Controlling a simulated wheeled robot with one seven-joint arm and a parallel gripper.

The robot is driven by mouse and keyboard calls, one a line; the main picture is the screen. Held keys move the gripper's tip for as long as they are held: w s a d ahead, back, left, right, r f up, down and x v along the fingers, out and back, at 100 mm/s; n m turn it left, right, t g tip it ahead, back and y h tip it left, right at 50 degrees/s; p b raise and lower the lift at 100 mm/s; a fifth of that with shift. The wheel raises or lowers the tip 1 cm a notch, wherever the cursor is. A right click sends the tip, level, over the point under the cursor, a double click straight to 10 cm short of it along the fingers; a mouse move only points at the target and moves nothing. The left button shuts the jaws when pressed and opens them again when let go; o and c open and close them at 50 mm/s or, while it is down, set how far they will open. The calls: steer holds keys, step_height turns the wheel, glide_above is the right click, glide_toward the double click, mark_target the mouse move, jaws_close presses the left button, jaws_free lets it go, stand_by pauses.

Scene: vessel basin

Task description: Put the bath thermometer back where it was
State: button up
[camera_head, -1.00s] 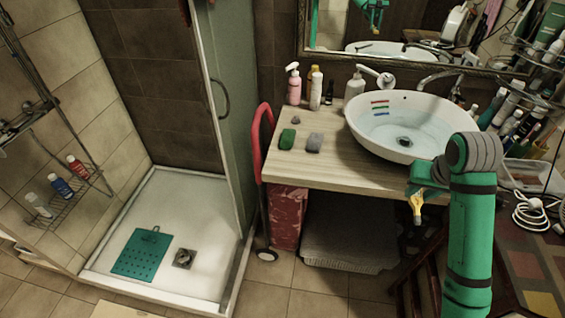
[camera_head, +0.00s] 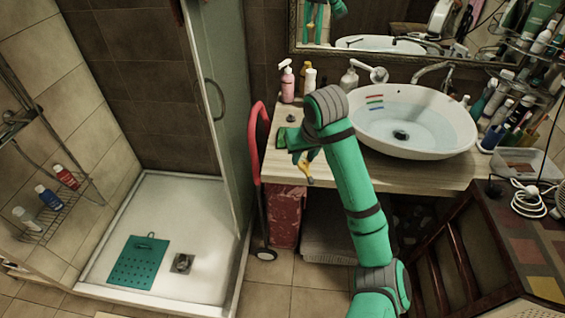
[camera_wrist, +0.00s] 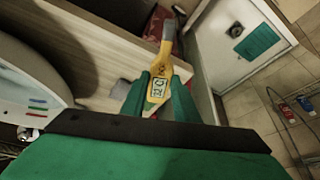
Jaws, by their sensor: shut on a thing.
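The yellow bath thermometer (camera_wrist: 163,62) is held between the two green fingers of my gripper (camera_wrist: 160,92) in the wrist view. Its small display faces the camera, and its narrow end points away from the fingers. In the head view the thermometer (camera_head: 307,172) hangs below my gripper (camera_head: 304,155), near the front edge of the wooden counter (camera_head: 262,165). The white basin (camera_head: 440,146) holds water and stands on the counter to the right, apart from the thermometer. Its coloured stripes also show at the left of the wrist view. My arm hides part of the counter.
Pink (camera_head: 287,84) and white (camera_head: 309,82) bottles and a soap pump (camera_head: 348,81) stand behind. A small dark disc (camera_head: 291,117) lies on the counter; a grey object (camera_wrist: 121,89) lies near the gripper. A red-handled cart (camera_head: 256,135) and shower tray (camera_head: 205,210) are left.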

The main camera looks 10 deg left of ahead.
steer(key=shift+w+a+f, duration=0.15)
steer(key=shift+w+a, duration=0.2)
steer(key=shift+a, duration=0.3)
steer(key=w, duration=0.1)
steer(key=w+f, duration=0.1)
steer(key=w, duration=0.1)
steer(key=w+f, duration=0.1)
steer(key=w, duration=0.1)
steer(key=shift+w+d, duration=0.1)
steer(key=shift+d, duration=0.05)
steer(key=w+f, duration=0.4)
steer(key=w, duration=0.1)
steer(key=w+d+f, duration=0.1)
steer(key=w+f, duration=0.1)
steer(key=f, duration=0.1)
steer(key=shift+w, duration=0.2)
steer(key=shift+w+f, duration=0.35)
steer(key=shift+f, duration=1.5)
steer(key=shift+f, duration=0.15)
steer(key=o, duration=1.1)
steer(key=shift+c, duration=0.2)
steer(key=shift+a, duration=0.1)
